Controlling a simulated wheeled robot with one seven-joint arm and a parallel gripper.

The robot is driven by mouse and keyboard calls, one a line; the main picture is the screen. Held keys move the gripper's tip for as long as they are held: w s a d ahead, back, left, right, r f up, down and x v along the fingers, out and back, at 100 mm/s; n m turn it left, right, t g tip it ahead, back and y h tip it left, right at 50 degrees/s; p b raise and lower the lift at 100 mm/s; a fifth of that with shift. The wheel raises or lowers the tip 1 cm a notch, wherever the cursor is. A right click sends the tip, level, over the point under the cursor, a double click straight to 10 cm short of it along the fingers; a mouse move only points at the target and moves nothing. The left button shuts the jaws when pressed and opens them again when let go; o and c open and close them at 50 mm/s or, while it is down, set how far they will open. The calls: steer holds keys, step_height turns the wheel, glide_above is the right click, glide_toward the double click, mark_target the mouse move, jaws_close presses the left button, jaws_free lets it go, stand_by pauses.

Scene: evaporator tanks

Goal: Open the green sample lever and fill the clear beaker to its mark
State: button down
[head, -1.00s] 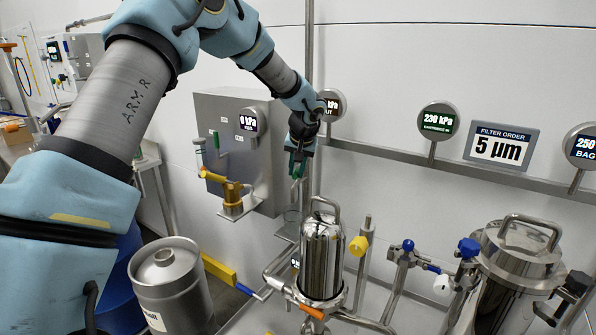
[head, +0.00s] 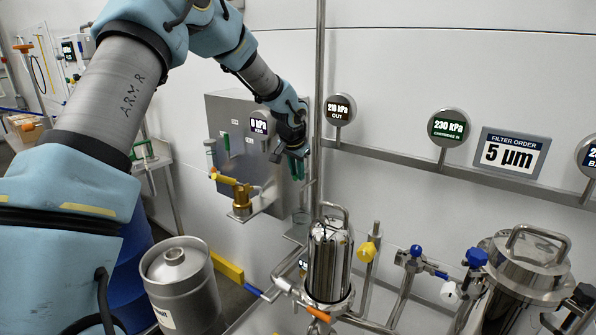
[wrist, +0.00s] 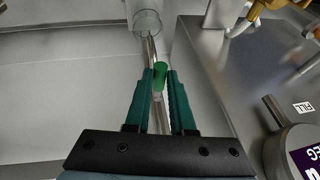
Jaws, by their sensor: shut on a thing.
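My gripper (wrist: 160,103) is shut on the green sample lever (wrist: 160,72), whose green end stands between the two teal fingers in the wrist view. In the head view my gripper (head: 297,168) is in front of the right edge of the grey steel cabinet, and its fingers hide most of the lever. The clear beaker (wrist: 148,21) is at the top of the wrist view, beyond the fingertips, beside a steel pipe. In the head view it shows faintly (head: 300,217) below my gripper. Its mark and liquid level are too small to tell.
The grey cabinet (head: 228,112) carries a 0 kPa gauge (head: 259,126) and a brass fitting with a yellow handle (head: 240,196). A steel filter housing (head: 328,262) stands below my gripper. A vertical pipe (head: 320,80) rises close to its right. A keg (head: 180,290) stands at front left.

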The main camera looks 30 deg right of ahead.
steer(key=c, duration=0.8)
jaws_free()
steer(key=shift+o, duration=0.2)
steer(key=b+v, duration=0.2)
steer(key=v, duration=0.8)
steer(key=shift+r, duration=0.35)
steer(key=shift+s+a, duration=0.1)
steer(key=shift+a, duration=0.15)
steer(key=s+a+f+n+g+y, duration=0.1)
steer(key=s+a+f+n, duration=0.15)
steer(key=a, duration=0.75)
steer(key=s+a+f+n+y, duration=0.1)
steer(key=s+a+f+n, duration=0.15)
steer(key=a, duration=0.85)
steer(key=s+a+f+n+g+y, duration=0.1)
steer(key=s+a+f+n, duration=0.15)
steer(key=a, duration=0.75)
steer(key=s+a+f+n, duration=0.1)
steer(key=s+a+n, duration=0.3)
steer(key=s+a, duration=0.4)
steer(key=shift+s+a+f, duration=0.2)
steer(key=shift+s+f, duration=0.05)
steer(key=shift+s, duration=0.25)
